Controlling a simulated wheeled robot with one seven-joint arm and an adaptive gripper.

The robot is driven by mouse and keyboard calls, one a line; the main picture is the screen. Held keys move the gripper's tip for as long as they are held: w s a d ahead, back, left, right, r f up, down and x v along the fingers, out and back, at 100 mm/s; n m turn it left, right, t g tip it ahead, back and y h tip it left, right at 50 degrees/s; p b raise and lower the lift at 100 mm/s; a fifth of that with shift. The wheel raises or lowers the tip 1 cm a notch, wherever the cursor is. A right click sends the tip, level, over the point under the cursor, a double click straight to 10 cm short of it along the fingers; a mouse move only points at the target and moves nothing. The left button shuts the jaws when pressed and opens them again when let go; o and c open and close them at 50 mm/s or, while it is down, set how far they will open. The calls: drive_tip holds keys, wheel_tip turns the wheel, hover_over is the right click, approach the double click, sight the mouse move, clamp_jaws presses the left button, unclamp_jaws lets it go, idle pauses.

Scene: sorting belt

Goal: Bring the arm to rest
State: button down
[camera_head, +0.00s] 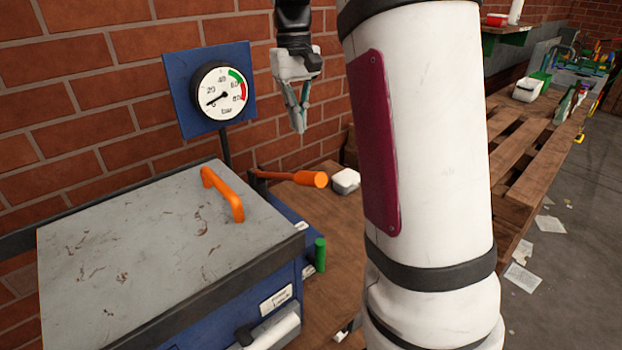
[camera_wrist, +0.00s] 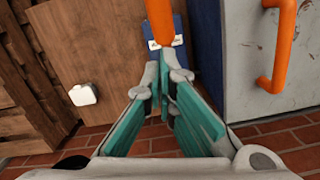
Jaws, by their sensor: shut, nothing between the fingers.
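My gripper (camera_head: 299,128) hangs in the air near the brick wall, with its fingers pointing down, and is shut and empty. It is apart from the things below it. In the wrist view its teal-padded fingers (camera_wrist: 164,84) come together at the tips with nothing between them. My white arm fills much of the right half of the head view and hides part of the bench and wall behind it.
Below my gripper are an orange-handled lever (camera_head: 308,179) and a small white object (camera_head: 346,181) on the wooden bench (camera_head: 335,225). A grey-lidded blue box (camera_head: 130,260) with an orange handle (camera_head: 224,195) stands left. A pressure gauge (camera_head: 219,90) is beside my gripper.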

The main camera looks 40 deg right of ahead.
idle(0.3)
drive_tip(key=s+a+r+n+t, duration=0.1)
drive_tip(key=s+a+r+t, duration=0.25)
drive_tip(key=s+a, duration=0.6)
drive_tip(key=s+a+f+n+t, duration=0.1)
drive_tip(key=s+a+f+t, duration=0.2)
drive_tip(key=s+a, duration=0.6)
drive_tip(key=s, duration=0.3)
drive_tip(key=shift+s+f, duration=0.15)
drive_tip(key=shift+f, duration=0.2)
drive_tip(key=shift+r, duration=0.1)
